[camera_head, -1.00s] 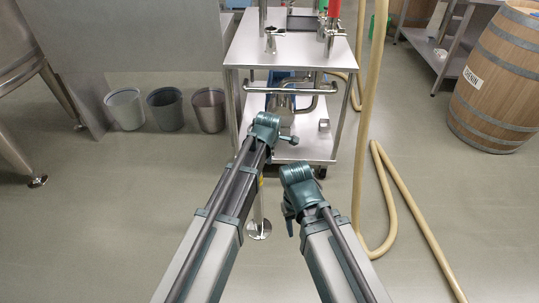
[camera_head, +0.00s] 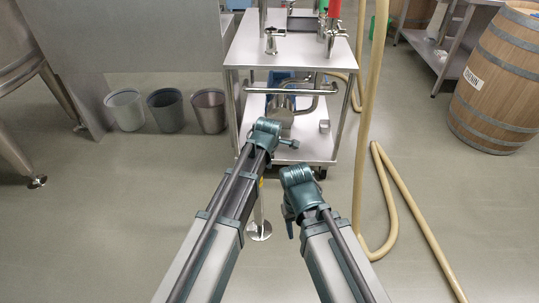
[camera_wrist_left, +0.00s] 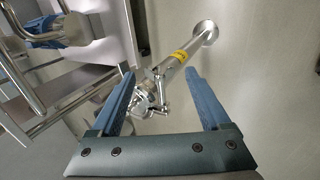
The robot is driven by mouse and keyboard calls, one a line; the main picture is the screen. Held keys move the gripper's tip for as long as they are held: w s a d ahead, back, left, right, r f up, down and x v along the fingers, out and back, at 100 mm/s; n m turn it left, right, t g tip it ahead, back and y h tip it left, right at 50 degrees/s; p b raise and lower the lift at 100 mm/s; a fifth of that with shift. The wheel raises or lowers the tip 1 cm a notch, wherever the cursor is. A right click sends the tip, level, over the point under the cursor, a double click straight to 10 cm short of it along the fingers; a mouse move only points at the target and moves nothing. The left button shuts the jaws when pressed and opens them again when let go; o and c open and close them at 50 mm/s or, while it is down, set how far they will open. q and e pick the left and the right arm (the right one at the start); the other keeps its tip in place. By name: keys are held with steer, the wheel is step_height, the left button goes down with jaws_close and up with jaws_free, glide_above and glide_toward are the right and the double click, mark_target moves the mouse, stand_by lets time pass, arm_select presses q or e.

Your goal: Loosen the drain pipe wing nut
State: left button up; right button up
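The drain pipe (camera_wrist_left: 176,58) is a shiny steel tube with a yellow label and a round flange at its far end. Its clamp (camera_wrist_left: 143,98) carries a small metal wing nut (camera_wrist_left: 163,93). My left gripper (camera_wrist_left: 160,73) is open, its two blue fingers on either side of the clamp and wing nut, with no clear contact. In the head view my left arm hides the clamp; the pipe's round end (camera_head: 260,231) shows below it. My right wrist (camera_head: 300,182) is apart, to the right; its fingers are mostly hidden.
A steel cart (camera_head: 291,56) with pipework stands ahead, close to my left wrist. A beige hose (camera_head: 364,150) hangs and loops on the floor at the right. Three bins (camera_head: 165,110) stand at the left, a wooden barrel (camera_head: 500,85) at the far right.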

arm_select(q)
steer(key=p+v, duration=1.2)
steer(key=v, duration=0.1)
steer(key=shift+s+r, duration=0.25)
steer(key=shift+r, duration=0.05)
steer(key=shift+c, duration=0.3)
